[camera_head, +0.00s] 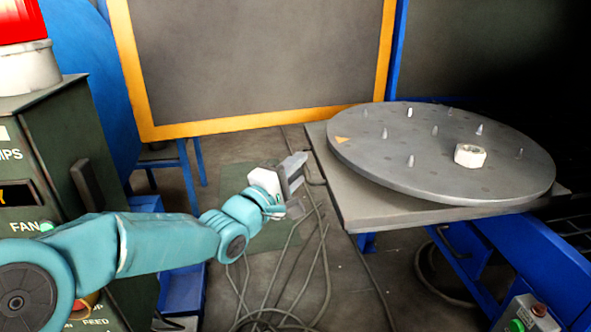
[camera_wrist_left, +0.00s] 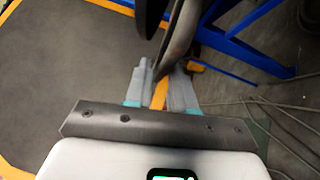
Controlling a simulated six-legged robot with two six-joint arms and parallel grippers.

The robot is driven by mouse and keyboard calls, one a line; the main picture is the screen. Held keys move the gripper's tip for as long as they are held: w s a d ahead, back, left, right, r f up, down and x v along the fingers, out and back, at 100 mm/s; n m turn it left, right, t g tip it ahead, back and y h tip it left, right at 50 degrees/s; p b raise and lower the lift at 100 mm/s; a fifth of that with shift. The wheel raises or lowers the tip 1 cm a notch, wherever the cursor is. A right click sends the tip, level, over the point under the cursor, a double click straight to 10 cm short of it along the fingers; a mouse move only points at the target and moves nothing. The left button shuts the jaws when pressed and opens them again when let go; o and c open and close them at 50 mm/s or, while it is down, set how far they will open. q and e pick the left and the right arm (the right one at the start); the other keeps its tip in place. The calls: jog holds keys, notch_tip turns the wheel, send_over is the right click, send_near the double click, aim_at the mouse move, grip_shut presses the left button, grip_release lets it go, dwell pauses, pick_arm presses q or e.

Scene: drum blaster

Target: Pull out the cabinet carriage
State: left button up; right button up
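The carriage is a square grey plate (camera_head: 375,210) on a blue frame (camera_head: 460,262), bearing a round grey turntable (camera_head: 440,182) with several pegs. My left gripper (camera_head: 298,172) is at the plate's left edge, with a visible gap between its fingers. In the left wrist view, the two grey fingers (camera_wrist_left: 162,80) stand apart, with an orange strip (camera_wrist_left: 159,95) showing between them. I cannot tell whether they touch it. A dark curved edge (camera_wrist_left: 182,35) passes close above the fingertips. My right gripper is not in view.
A white ring-shaped piece (camera_head: 470,156) sits on the turntable. A green control cabinet (camera_head: 60,150) with a red lamp stands at left. An orange-framed panel (camera_head: 255,65) is behind. Cables (camera_head: 300,280) lie on the floor below my left arm. A button box (camera_head: 527,315) is at lower right.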

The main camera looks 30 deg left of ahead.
pick_arm(q)
jog(key=shift+s, duration=0.1)
jog(key=p+v, duration=0.2)
jog(key=v, duration=1.4)
jog(key=shift+s+a+r, duration=0.1)
